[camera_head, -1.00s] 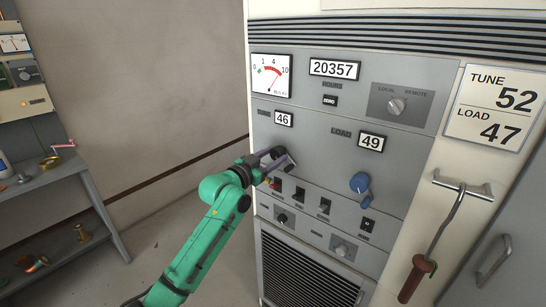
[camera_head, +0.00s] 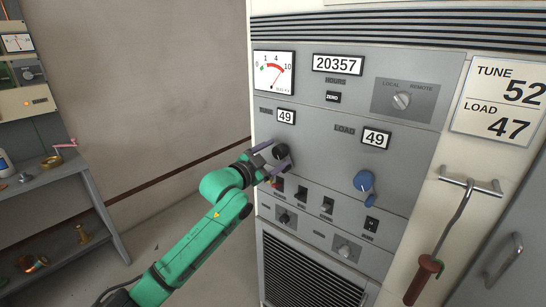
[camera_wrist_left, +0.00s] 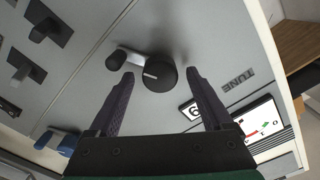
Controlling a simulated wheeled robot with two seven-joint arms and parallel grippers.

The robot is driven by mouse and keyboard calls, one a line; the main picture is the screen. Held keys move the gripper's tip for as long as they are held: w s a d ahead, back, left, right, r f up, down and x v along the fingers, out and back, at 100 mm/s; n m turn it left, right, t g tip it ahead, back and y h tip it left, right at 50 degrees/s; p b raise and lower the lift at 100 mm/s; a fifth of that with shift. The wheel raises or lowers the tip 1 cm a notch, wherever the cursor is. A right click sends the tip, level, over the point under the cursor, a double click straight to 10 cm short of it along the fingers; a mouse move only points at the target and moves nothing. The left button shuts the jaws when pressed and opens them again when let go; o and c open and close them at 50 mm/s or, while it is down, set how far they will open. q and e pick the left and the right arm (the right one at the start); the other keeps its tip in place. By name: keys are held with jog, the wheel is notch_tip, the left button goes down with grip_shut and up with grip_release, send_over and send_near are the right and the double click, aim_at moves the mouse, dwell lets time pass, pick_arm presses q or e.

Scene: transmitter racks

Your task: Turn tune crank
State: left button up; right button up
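The tune crank (camera_head: 281,152) is on the grey panel below the TUNE counter (camera_head: 286,117), which reads 49. In the left wrist view the crank (camera_wrist_left: 160,78) shows a round black hub with a pale arm and a black grip (camera_wrist_left: 115,61) to its left. My left gripper (camera_head: 272,162) is at the crank; in the wrist view its fingers (camera_wrist_left: 161,76) are apart, one on each side of the hub. The left fingertip is close to the grip; I cannot tell if it touches. A placard (camera_head: 507,103) reads TUNE 52, LOAD 47. My right gripper is out of view.
The LOAD counter (camera_head: 376,138) reads 49, above a blue crank (camera_head: 364,184). Small switches (camera_head: 302,194) sit just below my left gripper. A hooked rod with a red handle (camera_head: 428,268) hangs at the right. A shelf (camera_head: 75,187) stands at the far left.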

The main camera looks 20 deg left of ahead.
pick_arm(q)
jog(key=b+v, duration=0.4)
jog(key=v, duration=1)
jog(key=shift+s, duration=0.25)
jog(key=shift+f, duration=0.1)
